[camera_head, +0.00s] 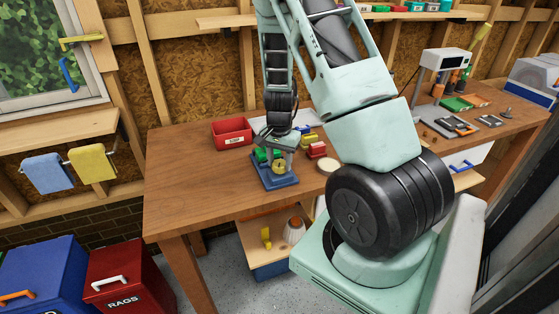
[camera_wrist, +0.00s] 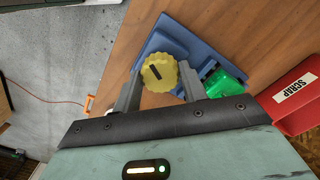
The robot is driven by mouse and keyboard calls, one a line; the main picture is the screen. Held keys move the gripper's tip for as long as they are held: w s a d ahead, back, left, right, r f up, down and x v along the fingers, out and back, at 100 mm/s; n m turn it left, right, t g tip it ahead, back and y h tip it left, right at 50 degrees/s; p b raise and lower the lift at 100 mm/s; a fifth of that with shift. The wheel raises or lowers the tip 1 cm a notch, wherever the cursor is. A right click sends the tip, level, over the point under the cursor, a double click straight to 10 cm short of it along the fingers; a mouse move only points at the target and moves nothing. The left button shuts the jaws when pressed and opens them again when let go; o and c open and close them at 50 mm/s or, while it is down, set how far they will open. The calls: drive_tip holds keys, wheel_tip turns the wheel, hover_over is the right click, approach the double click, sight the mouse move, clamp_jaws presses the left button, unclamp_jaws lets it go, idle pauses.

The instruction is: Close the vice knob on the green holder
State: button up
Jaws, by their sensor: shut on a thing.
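The green holder (camera_head: 264,155) sits on a blue base (camera_head: 275,180) on the wooden bench. In the head view the knob (camera_head: 279,166) is small, at the front of the holder. My gripper (camera_wrist: 158,82) comes down at the holder, with its two grey fingers on either side of the knob, shut on it. The fingers partly hide the holder.
A red scrap bin (camera_head: 231,131) stands behind and left of the holder. Small yellow and red blocks (camera_head: 316,150) and a round pale disc (camera_head: 326,166) lie to the right. The bench's left part (camera_head: 190,185) is clear.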

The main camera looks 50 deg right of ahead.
sight(279, 163)
drive_tip(key=o, duration=1)
wheel_tip(279, 163, up, 18)
drive_tip(key=shift+f+b, duration=0.25)
drive_tip(key=shift+b, duration=0.35)
